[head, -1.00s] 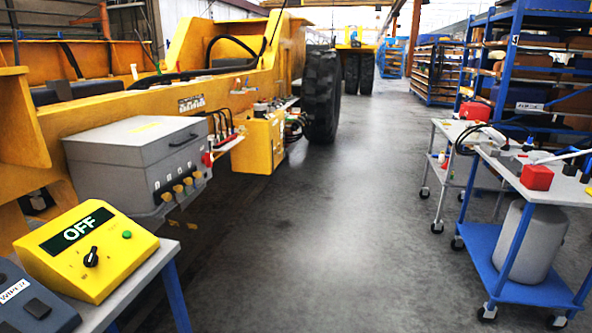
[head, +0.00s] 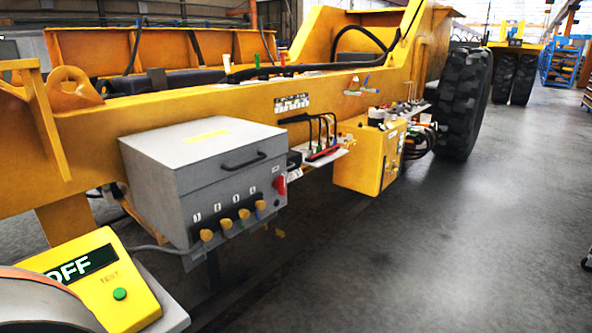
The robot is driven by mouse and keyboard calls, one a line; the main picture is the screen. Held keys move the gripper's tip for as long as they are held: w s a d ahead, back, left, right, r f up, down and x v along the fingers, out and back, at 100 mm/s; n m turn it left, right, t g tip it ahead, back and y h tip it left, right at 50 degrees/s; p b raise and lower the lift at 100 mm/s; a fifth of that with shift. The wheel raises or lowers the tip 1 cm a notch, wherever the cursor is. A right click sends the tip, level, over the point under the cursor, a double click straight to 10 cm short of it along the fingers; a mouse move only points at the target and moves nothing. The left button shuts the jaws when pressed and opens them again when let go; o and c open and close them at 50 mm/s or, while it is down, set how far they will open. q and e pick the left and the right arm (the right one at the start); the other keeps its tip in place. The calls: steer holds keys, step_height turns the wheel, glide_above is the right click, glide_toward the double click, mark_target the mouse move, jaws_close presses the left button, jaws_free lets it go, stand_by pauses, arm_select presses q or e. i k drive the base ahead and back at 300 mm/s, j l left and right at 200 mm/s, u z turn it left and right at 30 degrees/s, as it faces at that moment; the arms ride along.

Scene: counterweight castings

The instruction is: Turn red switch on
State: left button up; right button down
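A small red switch (head: 280,185) sits on the right end of the grey metal box (head: 200,150). The box is fixed to the side of a yellow vehicle frame. The switch is small here, and I cannot tell its position. The box has a black handle (head: 243,162) and a row of yellow-orange knobs (head: 225,223) on its front. Neither of my grippers is in view. A rounded grey and orange part at the lower left, probably my own arm, covers part of a yellow console.
The yellow console (head: 125,285) shows "OFF", partly hidden, and a green button marked TEST. It stands at the lower left. A yellow cabinet (head: 358,160) and a large tyre (head: 462,100) stand right of the grey box. The grey floor (head: 450,260) at the right is clear.

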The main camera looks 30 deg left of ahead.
mark_target(279, 184)
steer(key=i+l+u, duration=0.15)
steer(key=i+u, duration=0.3)
steer(key=i+l+u, duration=0.7)
steer(key=u, duration=0.2)
steer(key=i+l+u, duration=0.3)
steer(key=u, duration=0.15)
steer(key=i+l+u, duration=0.2)
steer(key=l+u, duration=0.25)
steer(key=i+l+u, duration=0.1)
steer(key=l+u, duration=0.35)
